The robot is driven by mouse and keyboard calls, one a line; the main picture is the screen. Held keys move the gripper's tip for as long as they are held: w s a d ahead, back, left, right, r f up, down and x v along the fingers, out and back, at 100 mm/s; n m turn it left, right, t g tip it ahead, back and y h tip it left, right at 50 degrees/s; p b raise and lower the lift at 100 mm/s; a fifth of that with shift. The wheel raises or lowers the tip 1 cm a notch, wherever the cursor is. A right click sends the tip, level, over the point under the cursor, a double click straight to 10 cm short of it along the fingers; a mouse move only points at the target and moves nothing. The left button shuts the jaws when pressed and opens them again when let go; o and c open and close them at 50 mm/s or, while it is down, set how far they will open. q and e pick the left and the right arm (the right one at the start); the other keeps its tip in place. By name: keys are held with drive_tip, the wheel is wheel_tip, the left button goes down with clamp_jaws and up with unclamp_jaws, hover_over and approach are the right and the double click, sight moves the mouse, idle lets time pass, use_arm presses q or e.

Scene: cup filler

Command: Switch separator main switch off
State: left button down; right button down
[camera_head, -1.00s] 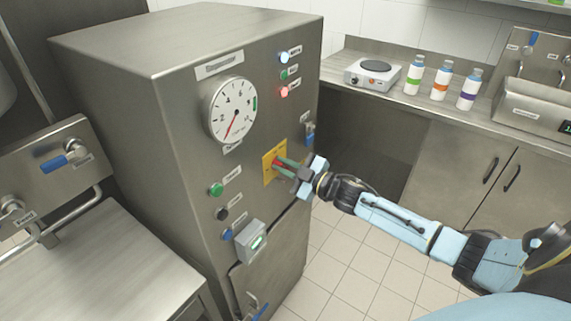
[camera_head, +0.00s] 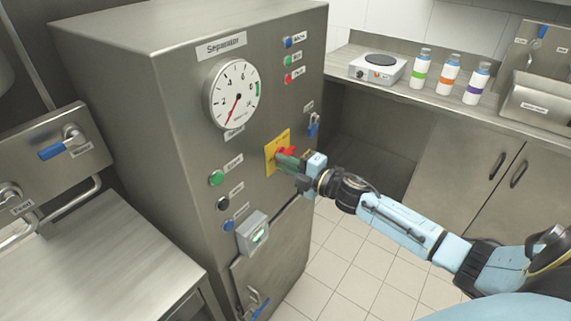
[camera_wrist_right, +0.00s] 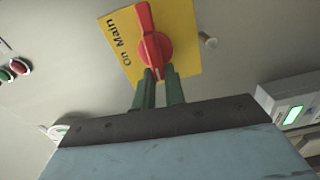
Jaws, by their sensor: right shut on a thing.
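The separator (camera_head: 170,90) is a tall steel cabinet with a round dial gauge (camera_head: 234,95). Its main switch is a red rotary knob (camera_head: 288,152) on a yellow plate (camera_head: 270,158), on the front face below and right of the gauge. In the right wrist view the red knob (camera_wrist_right: 153,45) sits on the yellow plate (camera_wrist_right: 184,30), with the words "On" and "Main" beside it. My right gripper (camera_head: 283,160) is shut on the knob, its green fingers (camera_wrist_right: 158,76) at the near end of the handle and partly hiding it. My left gripper is not in view.
Blue, green and red indicators (camera_head: 288,60) are unlit at the cabinet's upper right. Green, black and blue buttons (camera_head: 216,178) and a grey display box (camera_head: 252,234) sit below the gauge. A hotplate (camera_head: 378,68) and three bottles (camera_head: 450,76) stand on the back counter.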

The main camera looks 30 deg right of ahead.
drive_tip(key=shift+f+n, duration=0.15)
drive_tip(key=shift+n, duration=0.45)
drive_tip(key=c, duration=1.5)
unclamp_jaws()
drive_tip(key=shift+o, duration=0.2)
drive_tip(key=shift+s, duration=0.1)
drive_tip(key=v, duration=1.3)
drive_tip(key=shift+b, duration=0.35)
drive_tip(key=shift+s, duration=0.1)
